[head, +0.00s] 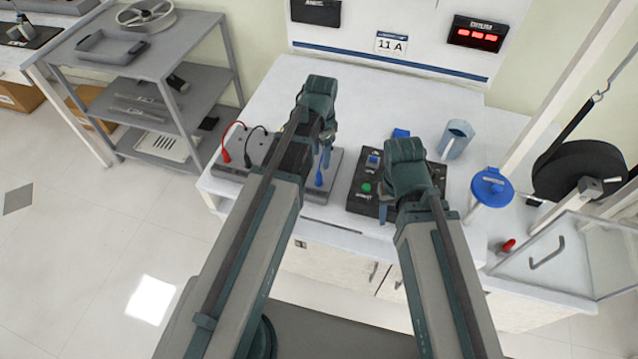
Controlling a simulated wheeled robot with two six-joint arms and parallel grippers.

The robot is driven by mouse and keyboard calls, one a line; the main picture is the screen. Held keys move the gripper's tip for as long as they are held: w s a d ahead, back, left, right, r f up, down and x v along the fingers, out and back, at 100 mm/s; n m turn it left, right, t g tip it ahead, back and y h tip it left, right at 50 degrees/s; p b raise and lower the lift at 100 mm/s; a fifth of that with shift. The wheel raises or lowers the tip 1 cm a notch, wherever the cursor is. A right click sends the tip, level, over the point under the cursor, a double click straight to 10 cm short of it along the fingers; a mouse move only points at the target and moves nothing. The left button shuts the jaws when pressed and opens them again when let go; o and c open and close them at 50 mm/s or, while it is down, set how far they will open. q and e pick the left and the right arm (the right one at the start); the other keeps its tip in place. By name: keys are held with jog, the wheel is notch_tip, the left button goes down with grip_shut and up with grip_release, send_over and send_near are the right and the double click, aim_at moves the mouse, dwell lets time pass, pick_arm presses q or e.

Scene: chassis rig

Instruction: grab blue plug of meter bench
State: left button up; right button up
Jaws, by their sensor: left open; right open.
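The meter bench is a grey board (330,187) on the white table, partly hidden behind my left arm. A small blue plug (319,179) stands at its right part. My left gripper (325,160) points down just above and beside the blue plug, open; whether its fingers touch the plug I cannot tell. My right gripper (384,208) is open over the black control box, apart from the blue plug. A red lead (226,152) and a black lead (249,157) stand at the left of the board.
The black control box (360,199) has a green button and a blue switch. A blue-grey mug (456,139) and a blue disc (492,187) are to the right. A grey shelf rack (150,60) stands left. The white table's back middle (390,95) is clear.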

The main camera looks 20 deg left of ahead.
aim_at(319, 172)
pick_arm(q)
jog(key=shift+s+a+f+b, duration=0.1)
jog(key=shift+a+f+b, duration=0.05)
jog(key=shift+f+b, duration=2.15)
jog(key=shift+a+f+b, duration=0.1)
jog(key=shift+f+b, duration=1.9)
jog(key=shift+f, duration=0.6)
jog(key=shift+r, duration=0.1)
grip_shut()
